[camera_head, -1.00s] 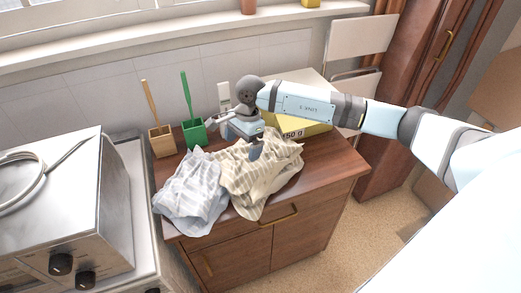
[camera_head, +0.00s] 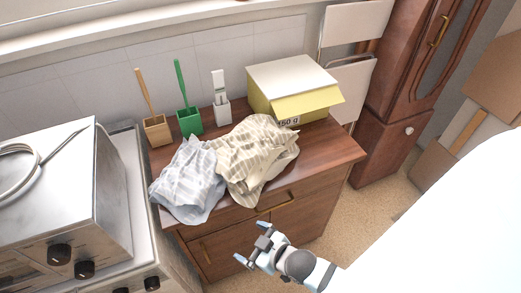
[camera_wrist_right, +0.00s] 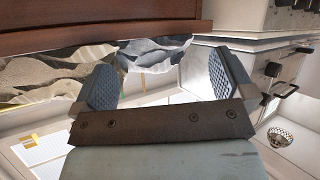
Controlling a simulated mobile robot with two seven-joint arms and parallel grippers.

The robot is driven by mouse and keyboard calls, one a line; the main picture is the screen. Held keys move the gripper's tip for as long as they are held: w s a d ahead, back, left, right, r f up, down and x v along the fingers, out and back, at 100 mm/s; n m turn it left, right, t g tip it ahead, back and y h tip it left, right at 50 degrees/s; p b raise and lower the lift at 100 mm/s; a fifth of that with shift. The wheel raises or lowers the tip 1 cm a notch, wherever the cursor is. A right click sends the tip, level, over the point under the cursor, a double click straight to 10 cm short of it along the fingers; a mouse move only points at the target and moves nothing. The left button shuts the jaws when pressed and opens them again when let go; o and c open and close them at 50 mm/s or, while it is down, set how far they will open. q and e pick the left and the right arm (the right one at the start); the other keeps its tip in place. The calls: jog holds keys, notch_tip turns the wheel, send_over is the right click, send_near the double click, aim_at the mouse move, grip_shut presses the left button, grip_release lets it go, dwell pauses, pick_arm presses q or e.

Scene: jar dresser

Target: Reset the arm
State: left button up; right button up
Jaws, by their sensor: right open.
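My right gripper (camera_head: 252,246) is in front of the dresser, low and near its drawer front, with its fingers apart and nothing between them. In the right wrist view the two padded fingers (camera_wrist_right: 165,85) stand wide open and empty. The brown wooden dresser (camera_head: 325,160) carries a striped beige cloth (camera_head: 255,155) and a striped blue-grey cloth (camera_head: 188,185), both crumpled. The gripper is apart from both cloths. My left gripper does not show in either view.
A wooden holder (camera_head: 157,131), a green holder (camera_head: 189,122) and a white holder (camera_head: 222,108) stand at the back of the dresser. A yellow box (camera_head: 318,100) is at its back right. A metal oven (camera_head: 60,200) stands at the left. A wooden cabinet (camera_head: 390,140) is at the right.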

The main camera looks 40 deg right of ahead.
jog(key=s, duration=0.1)
jog(key=s+f+m, duration=0.1)
jog(key=f+g, duration=0.1)
jog(key=shift+s+d+m, duration=0.25)
jog(key=shift+s+m, duration=0.15)
notch_tip(320, 180, up, 3)
jog(key=p, duration=0.3)
jog(key=shift+d+f, duration=0.1)
jog(key=shift+d, duration=0.05)
dwell(0.9)
dwell(0.8)
